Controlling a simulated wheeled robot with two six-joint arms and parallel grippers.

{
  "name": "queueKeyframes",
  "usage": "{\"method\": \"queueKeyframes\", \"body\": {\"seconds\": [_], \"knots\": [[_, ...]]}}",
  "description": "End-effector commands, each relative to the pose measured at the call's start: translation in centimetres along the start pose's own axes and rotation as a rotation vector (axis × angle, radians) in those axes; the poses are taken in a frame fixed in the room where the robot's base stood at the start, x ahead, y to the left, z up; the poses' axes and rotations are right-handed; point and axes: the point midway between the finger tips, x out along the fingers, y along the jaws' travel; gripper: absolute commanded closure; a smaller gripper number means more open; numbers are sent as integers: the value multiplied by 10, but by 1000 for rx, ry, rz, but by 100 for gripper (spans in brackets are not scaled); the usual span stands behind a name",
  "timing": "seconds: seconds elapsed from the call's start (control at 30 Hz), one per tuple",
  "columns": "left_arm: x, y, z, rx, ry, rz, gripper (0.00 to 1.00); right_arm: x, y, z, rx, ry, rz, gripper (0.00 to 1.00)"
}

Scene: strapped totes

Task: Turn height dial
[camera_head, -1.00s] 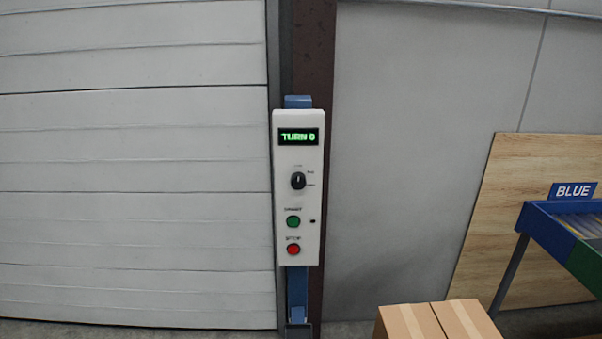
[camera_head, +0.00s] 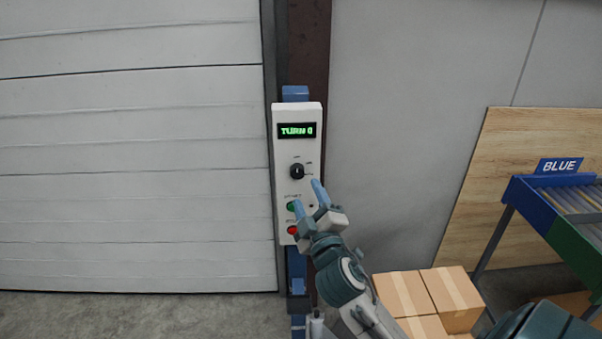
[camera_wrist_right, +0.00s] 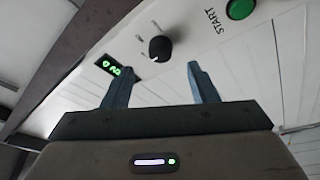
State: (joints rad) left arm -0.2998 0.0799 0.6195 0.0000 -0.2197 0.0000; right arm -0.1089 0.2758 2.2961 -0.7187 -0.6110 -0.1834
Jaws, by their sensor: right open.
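The height dial (camera_head: 297,171) is a round black knob on a white control panel (camera_head: 284,214), under a green lit display (camera_head: 297,131). My right gripper (camera_head: 308,192) is open and empty in front of the panel, its blue-grey fingertips a little below the dial. In the right wrist view the dial (camera_wrist_right: 159,48) lies ahead of the gap between the two fingers (camera_wrist_right: 158,78), apart from both. The green start button (camera_head: 291,206) is partly covered by a finger, and the red button (camera_head: 292,230) is partly hidden by the gripper. My left gripper is not in view.
The panel hangs on a blue post before a brown column. A grey shutter door (camera_head: 130,190) is at left. Cardboard boxes (camera_head: 448,290) are stacked at lower right. A roller rack with a BLUE sign (camera_head: 558,166) stands at right before a wooden board (camera_head: 500,150).

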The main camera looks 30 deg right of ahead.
Motion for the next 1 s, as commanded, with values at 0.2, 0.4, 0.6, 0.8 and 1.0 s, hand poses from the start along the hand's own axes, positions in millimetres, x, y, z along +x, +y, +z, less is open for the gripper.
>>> {"method": "queueKeyframes", "body": {"seconds": [0.2, 0.4, 0.6, 0.8, 1.0], "knots": [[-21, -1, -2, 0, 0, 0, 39, 41, 3, -2, 0, -1, 0, 47], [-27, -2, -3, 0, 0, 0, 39, 60, 1, 0, 0, -1, -1, 47], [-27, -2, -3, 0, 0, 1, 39, 62, 0, 0, 1, 0, -1, 47], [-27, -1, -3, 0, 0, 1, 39, 62, 0, 0, 1, -1, -1, 61], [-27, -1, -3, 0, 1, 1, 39, 62, 0, 0, 1, -1, -2, 91]]}}
